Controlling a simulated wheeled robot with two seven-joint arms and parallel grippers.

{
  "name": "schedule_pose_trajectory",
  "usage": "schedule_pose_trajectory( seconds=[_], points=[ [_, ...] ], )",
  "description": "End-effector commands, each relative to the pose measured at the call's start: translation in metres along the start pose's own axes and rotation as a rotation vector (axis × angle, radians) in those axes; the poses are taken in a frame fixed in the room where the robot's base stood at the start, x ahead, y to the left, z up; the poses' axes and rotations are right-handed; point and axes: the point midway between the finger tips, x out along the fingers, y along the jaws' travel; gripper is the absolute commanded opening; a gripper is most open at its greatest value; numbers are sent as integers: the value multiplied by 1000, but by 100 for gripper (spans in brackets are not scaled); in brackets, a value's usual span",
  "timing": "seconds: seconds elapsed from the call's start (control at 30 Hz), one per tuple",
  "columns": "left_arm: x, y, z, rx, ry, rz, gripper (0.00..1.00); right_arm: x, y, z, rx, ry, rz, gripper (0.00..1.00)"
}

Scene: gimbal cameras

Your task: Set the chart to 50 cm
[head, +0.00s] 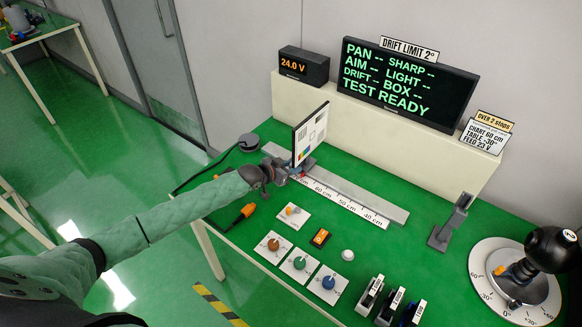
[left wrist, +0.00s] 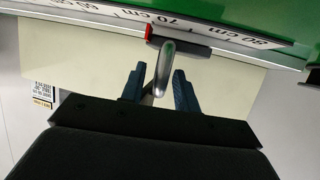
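The chart (head: 311,134) is an upright white board with colour patches on a carriage at the left part of a rail. The rail's scale (head: 347,203) reads 60, 50 and 40 cm toward the right. The left wrist view shows a red pointer (left wrist: 149,33) near the 70 cm mark, on its 60 cm side. My left gripper (head: 290,171) is at the carriage, left of the chart. In the left wrist view its fingers (left wrist: 158,88) are open on either side of a grey handle (left wrist: 167,62), with gaps visible. My right gripper is not in view.
A card (head: 484,134) reads chart 60 cm, table -30°, feed 23 V. The screen (head: 407,84) says TEST READY with blank readings. Knobs (head: 299,262), switches (head: 389,302) and a dial with a black ball-shaped device (head: 548,250) stand nearer. The rail right of the chart is clear.

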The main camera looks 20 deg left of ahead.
Motion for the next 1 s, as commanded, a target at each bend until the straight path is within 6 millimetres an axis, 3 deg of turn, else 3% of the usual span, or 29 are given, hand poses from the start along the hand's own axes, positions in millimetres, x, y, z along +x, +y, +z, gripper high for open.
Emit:
schedule_pose_trajectory(
  seconds=[0.03, 0.13, 0.17, 0.37, 0.57, 0.73, 1.0],
  points=[
    [0, 0, 0, 0, 0, 0, 21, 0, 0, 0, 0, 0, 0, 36],
    [0, 0, 0, 0, 0, 0, 1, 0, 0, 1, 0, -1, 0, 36],
    [0, 0, 0, 0, 0, 0, 0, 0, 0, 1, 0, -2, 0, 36],
    [0, 1, 0, 0, 0, 0, 0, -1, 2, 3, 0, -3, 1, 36],
    [4, 25, -3, -3, 2, 4, 0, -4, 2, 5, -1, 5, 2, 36],
    [8, 44, -4, -1, 1, 2, 0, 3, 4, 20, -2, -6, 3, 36],
    [9, 49, -4, 0, 1, 0, 0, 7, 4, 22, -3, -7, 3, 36]
  ],
)
